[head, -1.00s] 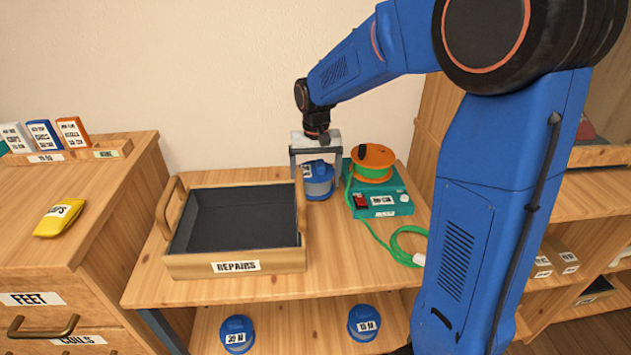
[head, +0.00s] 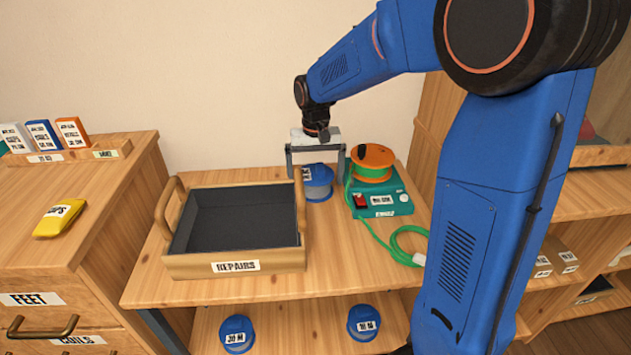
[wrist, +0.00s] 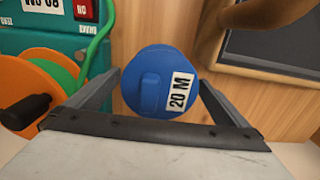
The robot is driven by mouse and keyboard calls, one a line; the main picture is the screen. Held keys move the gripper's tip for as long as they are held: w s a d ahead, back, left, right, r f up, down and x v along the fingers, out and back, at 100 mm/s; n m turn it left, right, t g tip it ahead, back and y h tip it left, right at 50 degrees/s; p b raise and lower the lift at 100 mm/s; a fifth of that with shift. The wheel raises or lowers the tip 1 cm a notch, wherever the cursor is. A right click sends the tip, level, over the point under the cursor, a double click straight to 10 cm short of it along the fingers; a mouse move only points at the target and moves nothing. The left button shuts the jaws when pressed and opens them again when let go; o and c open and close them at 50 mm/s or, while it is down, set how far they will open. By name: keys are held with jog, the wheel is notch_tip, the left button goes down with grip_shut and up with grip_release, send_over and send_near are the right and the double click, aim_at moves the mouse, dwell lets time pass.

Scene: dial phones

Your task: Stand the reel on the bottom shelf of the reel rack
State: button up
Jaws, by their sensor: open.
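A blue reel (head: 318,186) with a white label stands on the wooden top at the back, between the tray and the teal device. In the wrist view the reel (wrist: 160,82) is round and its label reads 20 M. My gripper (head: 316,177) is above it, pointing down. The open jaws (wrist: 158,88) lie on either side of the reel in the wrist view, with gaps at both sides; they hold nothing. The lower shelf (head: 295,318), below the top, bears two similar blue reels, one at left (head: 236,334) and one at right (head: 363,322), with free space between them.
A wooden tray marked REPAIRS (head: 235,266) stands left of the reel. A teal device (head: 394,202) with an orange and green spool (head: 372,165) stands close on the right; its green cord (head: 388,246) runs forward. A drawer cabinet (head: 100,235) stands at left.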

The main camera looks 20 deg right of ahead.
aim_at(316, 175)
notch_tip(316, 175, up, 10)
jog(key=shift+f, duration=0.1)
jog(key=shift+s+r, duration=0.15)
jog(key=shift+r, duration=0.25)
jog(key=s+d+r+n+t, duration=0.15)
jog(key=s+d, duration=0.25)
jog(key=s, duration=1.1)
jog(key=s+d+f+t, duration=0.1)
jog(key=s+f, duration=0.2)
jog(key=s, duration=0.5)
jog(key=s+d+f+t, duration=0.2)
jog(key=s, duration=0.5)
jog(key=shift+s+f+n, duration=0.35)
jog(key=shift+f, duration=0.05)
